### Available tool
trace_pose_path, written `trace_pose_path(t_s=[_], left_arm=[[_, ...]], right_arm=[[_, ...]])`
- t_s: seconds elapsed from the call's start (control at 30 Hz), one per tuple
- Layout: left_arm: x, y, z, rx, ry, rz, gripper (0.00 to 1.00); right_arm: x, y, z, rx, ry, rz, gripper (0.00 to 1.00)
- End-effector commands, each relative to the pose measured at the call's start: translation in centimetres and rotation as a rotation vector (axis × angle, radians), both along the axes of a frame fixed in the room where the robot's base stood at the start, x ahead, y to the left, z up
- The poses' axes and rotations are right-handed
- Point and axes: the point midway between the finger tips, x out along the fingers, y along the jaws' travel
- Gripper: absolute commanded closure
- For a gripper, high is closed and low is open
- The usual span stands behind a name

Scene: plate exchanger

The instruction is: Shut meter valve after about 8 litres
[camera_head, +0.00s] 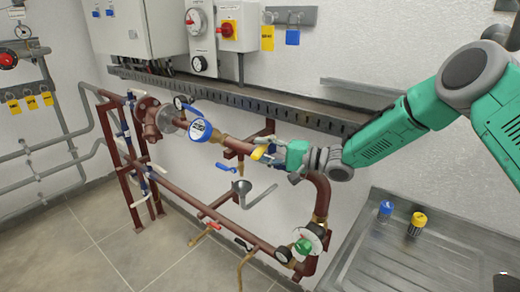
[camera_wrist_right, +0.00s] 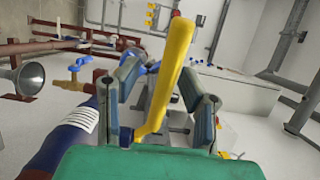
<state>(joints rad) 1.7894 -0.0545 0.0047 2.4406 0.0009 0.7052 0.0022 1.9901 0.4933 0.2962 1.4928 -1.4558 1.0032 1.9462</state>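The blue-faced water meter (camera_head: 200,130) sits on the brown pipe left of centre in the head view. Its reading is too small to make out. A valve with a yellow lever (camera_head: 258,153) is on the same pipe, right of the meter. My right gripper (camera_head: 276,154) is at this lever, coming from the right. In the right wrist view the yellow lever (camera_wrist_right: 174,70) stands between the two spread fingers of my right gripper (camera_wrist_right: 160,95), with gaps visible beside it. My left gripper is not in view.
A grey funnel (camera_head: 241,188) with a bent pipe hangs below the valve, and a blue-handled tap (camera_head: 226,168) is close by. Brown pipework (camera_head: 320,195) curves down at right. A metal drainer (camera_head: 385,262) holds a blue-capped (camera_head: 386,209) and a yellow-capped piece (camera_head: 417,222).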

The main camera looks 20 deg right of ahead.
Motion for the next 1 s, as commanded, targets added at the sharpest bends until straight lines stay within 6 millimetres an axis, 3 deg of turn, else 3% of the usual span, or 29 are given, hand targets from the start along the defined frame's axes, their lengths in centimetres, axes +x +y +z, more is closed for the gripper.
trace_pose_path(t_s=[0.33, 0.7, 1.0], left_arm=[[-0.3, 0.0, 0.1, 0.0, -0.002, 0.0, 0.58], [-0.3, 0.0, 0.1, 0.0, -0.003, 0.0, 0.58], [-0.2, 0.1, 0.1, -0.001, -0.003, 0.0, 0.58]], right_arm=[[-0.6, -0.9, 0.3, 0.003, -0.005, -0.002, 0.65], [-5.3, -6.8, 0.1, 0.003, -0.003, -0.003, 0.65], [-7.3, -9.3, 0.1, 0.002, -0.003, -0.001, 0.65]])
